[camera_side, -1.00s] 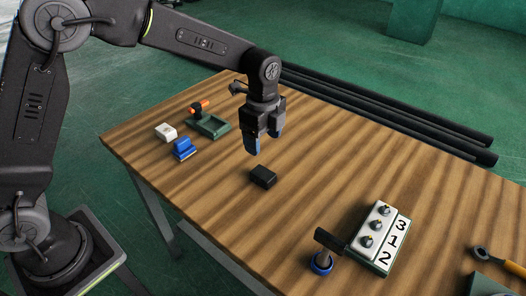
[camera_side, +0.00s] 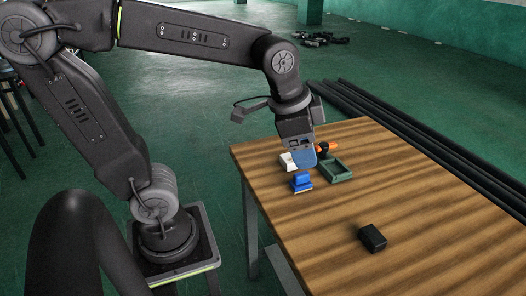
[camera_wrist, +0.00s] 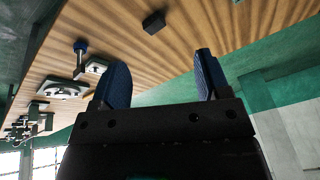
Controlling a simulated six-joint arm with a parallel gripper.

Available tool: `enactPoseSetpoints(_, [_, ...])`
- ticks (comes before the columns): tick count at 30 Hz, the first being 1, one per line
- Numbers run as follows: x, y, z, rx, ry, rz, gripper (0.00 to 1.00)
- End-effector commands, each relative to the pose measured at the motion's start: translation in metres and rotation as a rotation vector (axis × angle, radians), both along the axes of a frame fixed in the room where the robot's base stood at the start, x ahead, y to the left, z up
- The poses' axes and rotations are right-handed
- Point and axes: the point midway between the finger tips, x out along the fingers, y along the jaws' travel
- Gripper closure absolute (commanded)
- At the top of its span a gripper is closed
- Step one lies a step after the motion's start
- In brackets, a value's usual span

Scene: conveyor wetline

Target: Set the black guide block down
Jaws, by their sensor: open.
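The black guide block (camera_side: 372,238) rests on the wooden table, apart from everything else, with clear wood around it. It also shows near the top of the wrist view (camera_wrist: 153,22), beyond my fingers. My gripper (camera_side: 303,160) is at the table's far-left end, by the small items there and well away from the block. In the wrist view my gripper (camera_wrist: 162,62) has its two blue fingers spread wide with nothing between them. It is tilted, with table, floor and wall in sight. In the side view its fingers overlap and partly cover the items behind.
Near my gripper are a blue piece (camera_side: 301,182), a white block (camera_side: 288,161), a green tray (camera_side: 335,170) and an orange-handled tool (camera_side: 327,147). The wrist view shows a blue-ended post (camera_wrist: 80,47) and a white-topped fixture (camera_wrist: 62,89). Dark pipes (camera_side: 440,150) lie behind the table.

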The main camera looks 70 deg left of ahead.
Motion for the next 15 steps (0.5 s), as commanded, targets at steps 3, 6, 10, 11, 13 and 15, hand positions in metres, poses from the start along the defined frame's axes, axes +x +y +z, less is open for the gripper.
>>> enactPoseSetpoints(3, [-0.036,0.010,0.000,-0.068,-0.068,0.191,0.31])
enactPoseSetpoints(6, [-0.056,0.015,-0.006,-0.116,-0.104,0.314,0.31])
enactPoseSetpoints(10, [-0.070,0.017,-0.011,-0.157,-0.132,0.405,0.31])
enactPoseSetpoints(11, [-0.072,0.018,-0.012,-0.162,-0.136,0.417,0.31])
enactPoseSetpoints(13, [-0.074,0.018,-0.013,-0.169,-0.139,0.431,0.31])
enactPoseSetpoints(15, [-0.074,0.018,-0.013,-0.171,-0.139,0.436,0.31])
